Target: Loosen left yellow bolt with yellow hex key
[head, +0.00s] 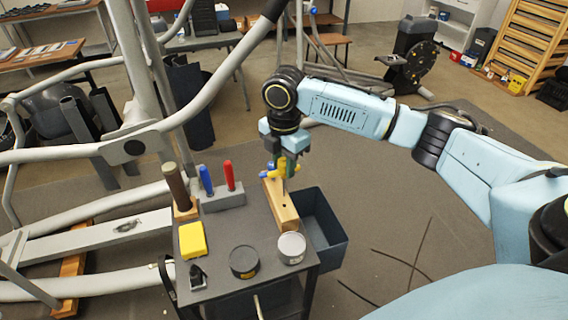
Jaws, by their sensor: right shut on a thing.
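My right gripper (283,150) reaches down from the right over the small dark cart. It is shut on the yellow hex key (281,170), just above the wooden block (283,208) at the cart's right side. Small blue and green parts show close to the yellow one; I cannot tell whether the key is clear of the block. The grey elliptical frame (135,147) stands at the left. I cannot make out the left yellow bolt on it. My left gripper is not in view.
The cart top (218,232) also bears a red screwdriver (229,176), a blue screwdriver (206,180), a yellow block (192,240), a black tin (243,261) and a grey tin (291,247). A dark bin (325,238) stands right of the cart. Black rods lie on the floor.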

